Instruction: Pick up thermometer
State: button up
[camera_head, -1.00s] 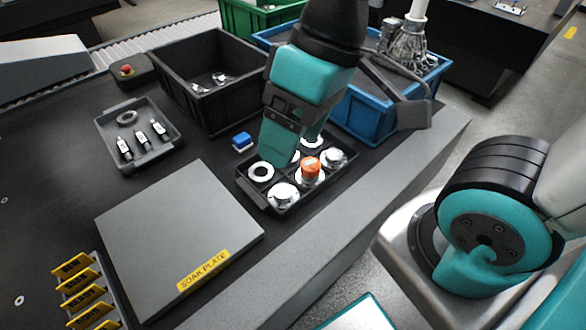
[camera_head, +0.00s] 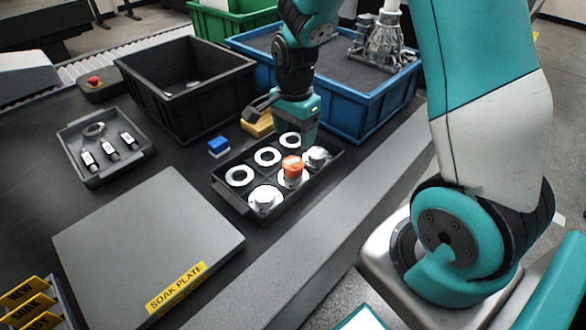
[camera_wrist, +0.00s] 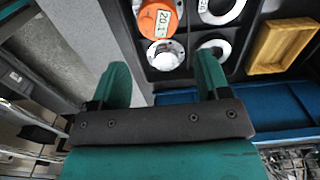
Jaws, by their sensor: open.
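The thermometer (camera_head: 292,166) is an orange block with a small display, reading about 20.1 in the wrist view (camera_wrist: 160,18). It sits upright in the middle front compartment of the black divided tray (camera_head: 237,205), on a pale round piece. A silver part (camera_head: 265,198) is on one side of it and another silver part (camera_head: 316,156) on the other; white rings (camera_head: 239,176) fill the back row. My gripper (camera_wrist: 163,72) is open and empty. In the head view my gripper (camera_head: 308,138) is over the tray's far right end, apart from the thermometer; its fingertips are partly hidden there.
A blue bin (camera_head: 349,122) stands close behind the tray, a black bin (camera_head: 205,120) to the back left. A blue block (camera_head: 218,146) and a yellow tray (camera_head: 262,126) lie behind the tray. The grey soak plate (camera_head: 150,240) lies to the left.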

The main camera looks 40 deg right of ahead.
aim_at(293, 162)
notch_tip(293, 162, down, 4)
jog(key=shift+f, duration=0.15)
jog(key=f, duration=0.5)
jog(key=shift+s+a+b, duration=0.15)
jog(key=shift+a+b, duration=0.1)
jog(key=shift+b, duration=0.05)
jog(key=shift+c, duration=0.4)
jog(key=c, duration=0.7)
